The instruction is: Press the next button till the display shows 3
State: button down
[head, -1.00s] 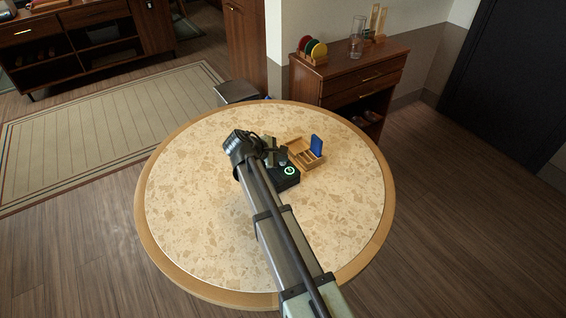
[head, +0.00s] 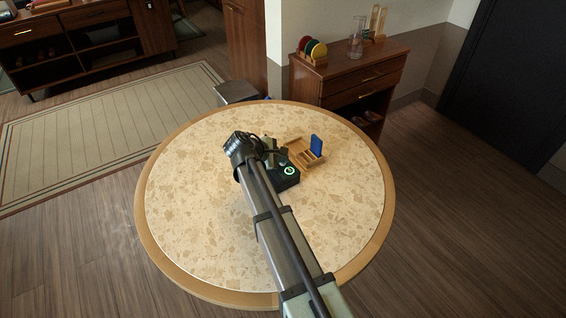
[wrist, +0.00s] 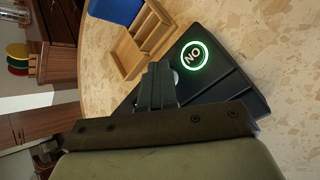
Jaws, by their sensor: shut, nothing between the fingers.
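A black device (head: 287,181) sits on the round table, with a glowing green ring button (head: 289,171) on its top. In the wrist view the ring (wrist: 194,56) surrounds the letters O and N on the sloped device (wrist: 236,88). My gripper (head: 277,157) is over the device's far side in the head view. In the wrist view its shut, empty fingertips (wrist: 160,72) are at the device's edge, beside a small pale round part that they partly hide. I cannot tell whether they touch it. No display digits can be read in either view.
A wooden compartment box (head: 306,158) with a blue piece (head: 316,146) stands close behind the device; the box also shows in the wrist view (wrist: 146,40). The rest of the round table (head: 200,220) is clear. A wooden cabinet (head: 350,75) stands beyond it.

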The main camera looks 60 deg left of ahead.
jog(key=shift+s+a+f, duration=0.1)
jog(key=shift+a+f, duration=0.15)
jog(key=shift+f, duration=0.05)
jog(key=shift+a+r, duration=0.2)
jog(key=shift+r, duration=0.4)
jog(key=shift+d+r, duration=0.1)
jog(key=shift+r, duration=0.15)
jog(key=shift+r, duration=2.45)
dwell(0.5)
notch_tip(320, 180, up, 4)
send_over(281, 165)
jog(key=shift+r, duration=0.15)
dwell(0.4)
